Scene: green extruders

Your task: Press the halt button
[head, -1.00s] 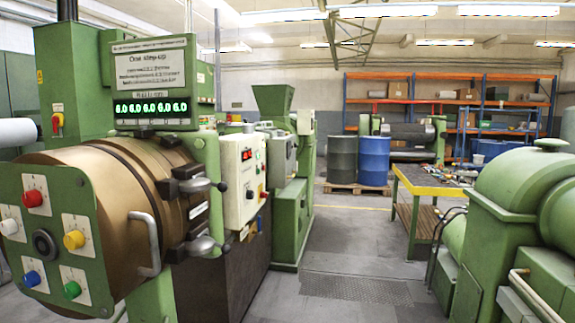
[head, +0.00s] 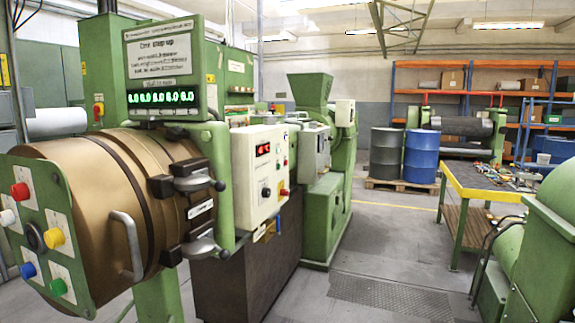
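A green panel (head: 52,190) on the end of a bronze drum machine at the left carries several coloured buttons. They are a red button (head: 20,191), a white button (head: 7,217), a yellow button (head: 54,237), a blue button (head: 28,269) and a green button (head: 58,287). A dark round part (head: 33,238) sits in the middle. The labels are too small to read, so I cannot tell which is the halt button. A white control box (head: 258,175) to the right has a red display and small knobs, one of them red (head: 284,192). My gripper is not in view.
A sign with a green digital display (head: 158,100) stands above the drum (head: 110,190). A workbench (head: 482,185) with a yellow edge and a green machine (head: 545,235) stand at the right. The floor between (head: 385,250) is clear, with a dark grate (head: 390,296).

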